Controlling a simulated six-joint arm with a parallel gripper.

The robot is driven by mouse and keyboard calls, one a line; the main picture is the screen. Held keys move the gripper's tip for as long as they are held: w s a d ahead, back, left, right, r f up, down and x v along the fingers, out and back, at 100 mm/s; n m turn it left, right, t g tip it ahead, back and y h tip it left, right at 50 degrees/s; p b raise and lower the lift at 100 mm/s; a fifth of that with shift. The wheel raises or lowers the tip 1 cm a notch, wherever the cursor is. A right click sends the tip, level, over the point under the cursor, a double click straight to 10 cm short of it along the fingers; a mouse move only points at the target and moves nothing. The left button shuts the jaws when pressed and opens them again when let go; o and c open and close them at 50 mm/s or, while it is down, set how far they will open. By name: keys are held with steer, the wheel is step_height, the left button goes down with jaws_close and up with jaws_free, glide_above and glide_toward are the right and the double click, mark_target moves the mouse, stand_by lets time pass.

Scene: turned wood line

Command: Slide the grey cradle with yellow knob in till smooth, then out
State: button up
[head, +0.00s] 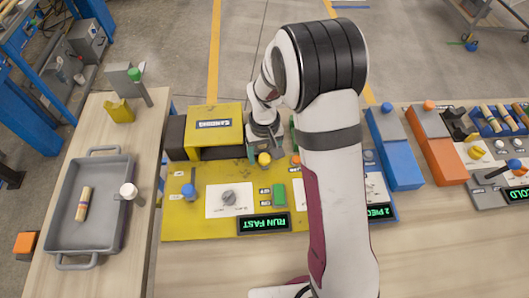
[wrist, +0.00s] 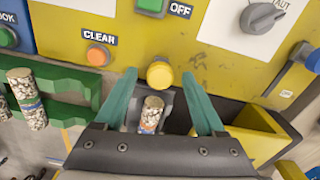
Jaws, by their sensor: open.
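The yellow knob (wrist: 160,75) stands on the grey cradle (wrist: 168,121), and it also shows in the head view (head: 264,159). A speckled turned piece (wrist: 152,112) with a coloured band lies in the cradle. My gripper (wrist: 159,76) is open, its two teal fingers on either side of the knob, with a gap on each side. In the head view my gripper (head: 265,151) is low at the front of the yellow sanding machine (head: 215,124), and my arm hides part of the bench. The cradle is mostly hidden there.
A grey dial (head: 229,198), a blue knob (head: 189,190) and a "RUN FAST" display (head: 264,223) are on the yellow panel. A green rack (wrist: 60,80) holding a speckled piece is beside my gripper. A grey tray (head: 62,235) stands on the left table.

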steer(key=shift+c, duration=0.4)
jaws_close()
stand_by(0.8)
